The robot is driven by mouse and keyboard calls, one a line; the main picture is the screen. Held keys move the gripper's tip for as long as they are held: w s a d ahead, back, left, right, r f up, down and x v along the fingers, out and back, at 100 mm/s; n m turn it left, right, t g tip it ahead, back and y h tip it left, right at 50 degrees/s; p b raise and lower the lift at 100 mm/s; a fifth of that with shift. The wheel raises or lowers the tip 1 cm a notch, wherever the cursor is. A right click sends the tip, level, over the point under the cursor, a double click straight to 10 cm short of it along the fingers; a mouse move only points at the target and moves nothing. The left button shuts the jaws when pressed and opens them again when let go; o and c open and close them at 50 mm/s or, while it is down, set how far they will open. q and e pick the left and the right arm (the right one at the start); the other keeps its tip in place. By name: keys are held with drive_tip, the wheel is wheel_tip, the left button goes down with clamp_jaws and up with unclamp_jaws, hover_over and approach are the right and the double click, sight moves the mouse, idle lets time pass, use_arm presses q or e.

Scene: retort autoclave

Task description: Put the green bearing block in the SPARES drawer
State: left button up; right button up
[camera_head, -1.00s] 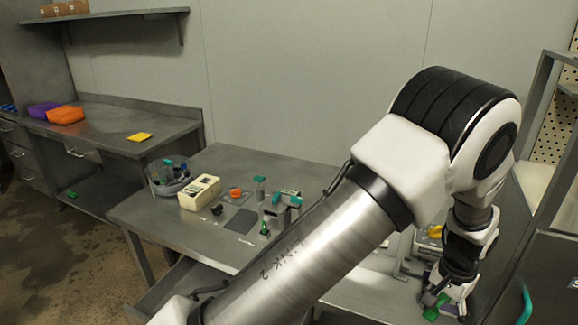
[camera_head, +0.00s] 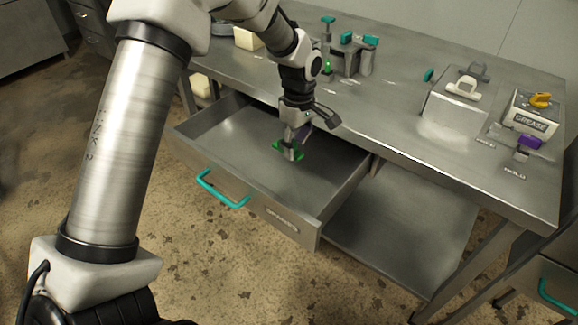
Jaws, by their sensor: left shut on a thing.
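The SPARES drawer (camera_head: 262,207) is pulled open under the steel table. It has a teal handle and a label on its front, and its visible floor is bare. My left gripper (camera_head: 291,150) points down over the drawer's opening, toward the back half. It is shut on the green bearing block (camera_head: 278,147), which shows at the fingertips and is partly hidden by them. I cannot tell whether the block touches the drawer floor or hangs just above it. My right gripper is not in view.
The table (camera_head: 420,130) behind the drawer carries a teal-topped fixture (camera_head: 352,55), a metal box with a white clip (camera_head: 452,110), a GREASE box (camera_head: 530,115) and a purple-topped piece (camera_head: 528,143). A lower shelf (camera_head: 400,225) lies right of the drawer.

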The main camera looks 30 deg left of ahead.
sight(296, 177)
use_arm(q)
wheel_tip(296, 177, down, 8)
drive_tip(key=shift+r+b, duration=0.15)
drive_tip(key=shift+b, duration=0.4)
drive_tip(key=shift+f, duration=0.2)
drive_tip(key=o, duration=1.6)
drive_tip(key=shift+f, duration=0.1)
drive_tip(key=shift+c, duration=0.2)
wheel_tip(296, 177, up, 12)
drive_tip(key=p, duration=0.2)
drive_tip(key=shift+w, duration=0.3)
